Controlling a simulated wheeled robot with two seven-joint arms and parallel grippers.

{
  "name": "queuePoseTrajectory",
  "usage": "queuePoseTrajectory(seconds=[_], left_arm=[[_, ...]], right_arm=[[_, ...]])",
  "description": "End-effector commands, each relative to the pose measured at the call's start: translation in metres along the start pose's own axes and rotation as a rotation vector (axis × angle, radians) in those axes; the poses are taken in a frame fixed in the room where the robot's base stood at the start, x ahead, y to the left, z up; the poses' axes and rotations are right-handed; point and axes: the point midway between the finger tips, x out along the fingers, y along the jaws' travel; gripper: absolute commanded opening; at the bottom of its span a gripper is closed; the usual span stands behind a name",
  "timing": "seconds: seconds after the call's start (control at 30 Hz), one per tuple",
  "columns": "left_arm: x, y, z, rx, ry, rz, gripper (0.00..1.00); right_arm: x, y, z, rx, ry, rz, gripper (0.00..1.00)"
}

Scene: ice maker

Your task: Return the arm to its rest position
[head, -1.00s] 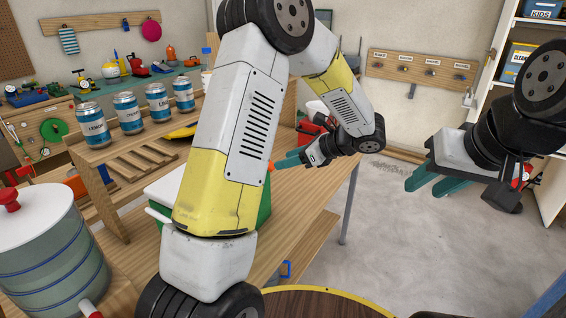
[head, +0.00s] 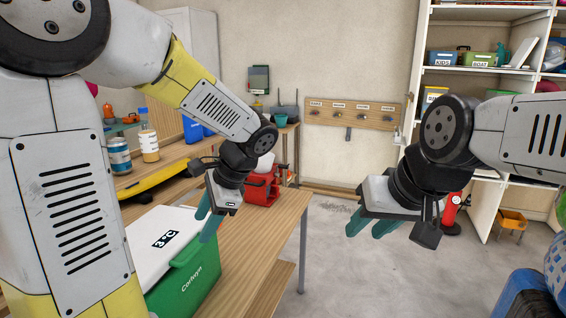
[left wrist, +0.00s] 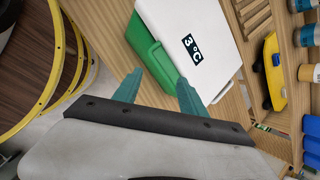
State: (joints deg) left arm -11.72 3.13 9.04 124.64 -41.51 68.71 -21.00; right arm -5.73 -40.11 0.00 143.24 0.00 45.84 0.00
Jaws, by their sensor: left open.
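My left gripper (head: 207,222) hangs over the workbench beside a red machine, its teal fingers pointing down. In the left wrist view its two fingers (left wrist: 157,90) are spread apart with nothing between them. My right gripper (head: 370,224) is held in the air at the right over the open floor, its teal fingers pointing down and left. No object shows in the right gripper. A green cooler (head: 190,275) with a white lid marked "3°C" stands on the bench below and left of the left gripper; it also shows in the left wrist view (left wrist: 215,45).
The wooden bench (head: 262,235) runs along the left, with the red machine (head: 262,188) at its far end. Shelves (head: 490,80) stand at the right. The middle floor is clear.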

Motion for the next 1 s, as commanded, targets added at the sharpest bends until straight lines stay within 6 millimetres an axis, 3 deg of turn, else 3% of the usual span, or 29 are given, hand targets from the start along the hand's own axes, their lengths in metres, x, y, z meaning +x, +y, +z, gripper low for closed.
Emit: queuePoseTrajectory(seconds=[0.1, 0.3, 0.5, 0.7, 1.0], left_arm=[[-0.016, 0.027, 0.022, -0.256, 0.163, 0.066, 0.49], [-0.045, 0.066, 0.037, -0.676, 0.45, 0.191, 0.49], [-0.073, 0.086, 0.043, -0.996, 0.69, 0.304, 0.49], [-0.085, 0.091, 0.045, -1.12, 0.791, 0.357, 0.49], [-0.085, 0.091, 0.045, -1.127, 0.796, 0.361, 0.49]], right_arm=[[0.0, 0.0, 0.0, 0.0, 0.0, 0.0, 0.36], [0.0, 0.0, 0.0, 0.0, 0.0, 0.0, 0.36], [0.0, 0.0, 0.0, 0.0, 0.0, 0.0, 0.36], [0.0, 0.0, 0.0, 0.0, 0.0, 0.0, 0.36], [0.0, 0.0, 0.0, 0.0, 0.0, 0.0, 0.36]])
